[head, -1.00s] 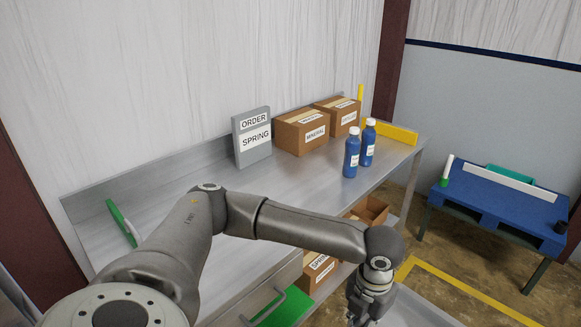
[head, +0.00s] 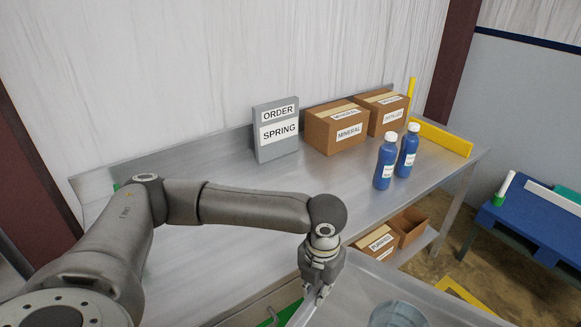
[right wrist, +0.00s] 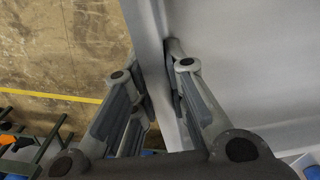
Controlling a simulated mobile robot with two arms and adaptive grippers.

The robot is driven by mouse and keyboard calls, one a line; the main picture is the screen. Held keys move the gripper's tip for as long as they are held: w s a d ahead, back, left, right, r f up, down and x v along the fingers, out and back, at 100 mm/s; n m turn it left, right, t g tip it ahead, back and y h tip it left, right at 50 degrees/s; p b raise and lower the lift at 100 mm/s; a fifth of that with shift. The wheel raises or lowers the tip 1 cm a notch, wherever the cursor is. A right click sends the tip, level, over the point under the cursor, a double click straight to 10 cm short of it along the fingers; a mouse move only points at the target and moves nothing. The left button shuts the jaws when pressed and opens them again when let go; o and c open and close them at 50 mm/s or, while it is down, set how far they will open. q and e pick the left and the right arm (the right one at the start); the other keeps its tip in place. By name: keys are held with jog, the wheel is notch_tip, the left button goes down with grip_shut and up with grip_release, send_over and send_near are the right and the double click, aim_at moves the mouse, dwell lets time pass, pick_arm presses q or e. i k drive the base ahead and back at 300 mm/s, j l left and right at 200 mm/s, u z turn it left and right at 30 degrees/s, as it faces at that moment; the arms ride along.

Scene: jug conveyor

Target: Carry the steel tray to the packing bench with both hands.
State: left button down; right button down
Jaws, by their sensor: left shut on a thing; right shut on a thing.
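The steel tray (head: 362,272) shows at the lower right of the head view, its near part cut off by the frame. My left gripper (head: 318,296) is shut on the tray's left edge. In the right wrist view my right gripper (right wrist: 160,98) is shut on the tray's wall (right wrist: 148,32), one finger on each side, with the tray floor to the right. A round blue-grey thing (head: 397,315) stands in the tray, partly cut off. The steel packing bench (head: 225,182) runs along the wall, just beyond the tray.
On the bench stand an ORDER SPRING sign (head: 276,142), two cartons (head: 335,130) and two blue bottles (head: 385,166). The bench's left front part is clear behind my left arm. A blue pallet table (head: 530,226) is at right.

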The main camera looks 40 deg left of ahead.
aim_at(236, 237)
jog(key=i+u, duration=0.2)
jog(key=u, duration=0.25)
jog(key=i+u, duration=0.2)
jog(key=u, duration=0.25)
jog(key=i+j+u, duration=0.1)
jog(key=i+u, duration=0.55)
jog(key=u, duration=0.3)
